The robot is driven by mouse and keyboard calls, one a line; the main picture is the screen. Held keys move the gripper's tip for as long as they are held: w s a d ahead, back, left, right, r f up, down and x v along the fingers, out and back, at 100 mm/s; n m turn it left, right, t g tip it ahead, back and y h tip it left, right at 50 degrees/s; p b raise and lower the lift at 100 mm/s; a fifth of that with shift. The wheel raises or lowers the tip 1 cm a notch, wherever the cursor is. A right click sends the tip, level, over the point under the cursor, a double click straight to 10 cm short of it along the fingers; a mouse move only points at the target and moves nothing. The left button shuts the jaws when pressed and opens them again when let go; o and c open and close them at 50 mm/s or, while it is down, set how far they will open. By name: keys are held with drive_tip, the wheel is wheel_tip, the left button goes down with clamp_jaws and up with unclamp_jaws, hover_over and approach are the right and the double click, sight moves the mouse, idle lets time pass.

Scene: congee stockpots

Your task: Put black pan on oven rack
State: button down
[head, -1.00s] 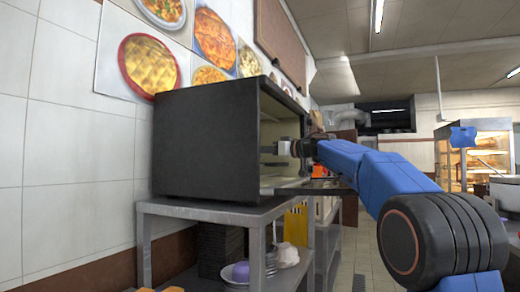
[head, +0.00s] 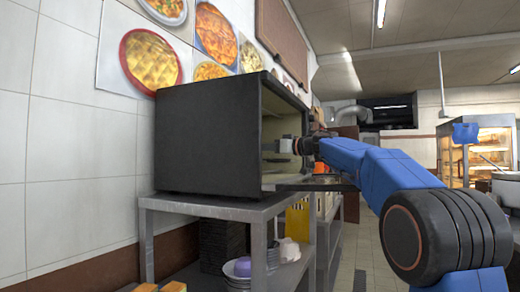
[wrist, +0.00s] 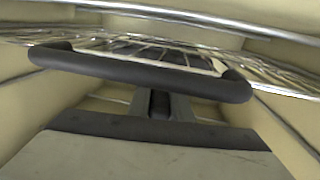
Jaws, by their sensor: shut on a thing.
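The black oven (head: 208,142) stands on a grey metal stand, its open front facing right. My gripper (head: 290,146) is inside its opening. The pan is not clear in the head view. In the wrist view the black pan (wrist: 140,72) shows as a dark rounded front edge across the upper middle, inside the beige oven cavity. My gripper (wrist: 160,106) is shut at the middle of the pan's near side. The wire oven rack (wrist: 275,75) shows behind and beside the pan. I cannot tell whether the pan touches the rack.
Beige oven walls (wrist: 30,95) are close on both sides of the pan. A metal rail (wrist: 200,16) crosses above. The lowered oven door (head: 318,184) lies below my arm. The stand (head: 215,208) holds plates and dark stacked items lower down. The aisle floor (head: 365,235) is clear.

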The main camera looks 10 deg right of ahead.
drive_tip(key=c, duration=1.5)
unclamp_jaws()
drive_tip(key=shift+c, duration=0.2)
drive_tip(key=shift+s+d, duration=0.1)
drive_tip(key=v, duration=1.7)
drive_tip(key=shift+s+r, duration=0.15)
drive_tip(key=shift+s, duration=0.05)
